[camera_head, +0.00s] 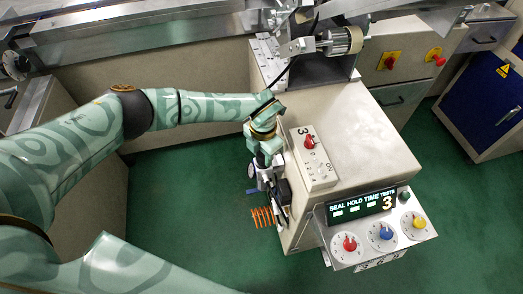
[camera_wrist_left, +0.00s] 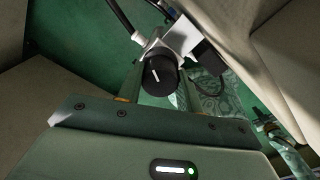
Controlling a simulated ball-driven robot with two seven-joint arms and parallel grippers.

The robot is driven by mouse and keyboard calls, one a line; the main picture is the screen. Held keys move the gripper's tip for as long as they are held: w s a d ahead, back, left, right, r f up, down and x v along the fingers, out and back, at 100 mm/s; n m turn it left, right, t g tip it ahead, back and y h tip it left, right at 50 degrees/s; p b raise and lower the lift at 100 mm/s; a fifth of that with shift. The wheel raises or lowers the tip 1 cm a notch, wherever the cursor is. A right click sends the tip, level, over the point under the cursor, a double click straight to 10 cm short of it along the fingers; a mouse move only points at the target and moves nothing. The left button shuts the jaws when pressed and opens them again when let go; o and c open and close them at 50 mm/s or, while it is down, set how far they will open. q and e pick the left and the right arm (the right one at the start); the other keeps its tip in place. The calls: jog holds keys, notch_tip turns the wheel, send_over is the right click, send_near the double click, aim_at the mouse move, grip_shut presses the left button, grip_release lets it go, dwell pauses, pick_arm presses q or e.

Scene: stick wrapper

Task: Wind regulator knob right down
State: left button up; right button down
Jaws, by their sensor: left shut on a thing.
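The regulator knob (camera_wrist_left: 160,76) is black and round with a white mark on its face. In the left wrist view it sits between the two fingers of my left gripper (camera_wrist_left: 160,82), which is shut on it. White and metal regulator parts (camera_wrist_left: 178,40) show behind the knob. In the head view my left gripper (camera_head: 268,176) is beside the left side of the beige cabinet, low by the regulator. The knob is hard to make out there, behind the gripper and wrist. My right gripper does not show clearly in either view.
The beige cabinet (camera_head: 345,130) stands right of my left arm. An orange coiled hose (camera_head: 262,217) is below the gripper. Green floor (camera_head: 185,205) is open to the left.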

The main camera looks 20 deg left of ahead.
pick_arm(q)
jog(key=n, duration=0.1)
jog(key=n+p, duration=0.2)
jog(key=shift+r+n, duration=0.25)
jog(key=shift+n, duration=0.15)
jog(key=n+p, duration=0.2)
jog(key=n, duration=0.1)
jog(key=shift+w+n, duration=0.1)
jog(key=shift+n, duration=0.2)
jog(key=n+p, duration=0.2)
jog(key=n, duration=0.1)
jog(key=shift+n, duration=0.3)
jog(key=shift+f+n+p, duration=0.15)
jog(key=shift+n+p, duration=0.55)
jog(key=shift+n, duration=1.1)
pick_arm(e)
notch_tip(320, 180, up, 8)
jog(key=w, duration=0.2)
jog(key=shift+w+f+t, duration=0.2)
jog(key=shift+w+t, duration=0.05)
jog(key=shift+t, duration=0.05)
pick_arm(q)
jog(key=o, duration=1)
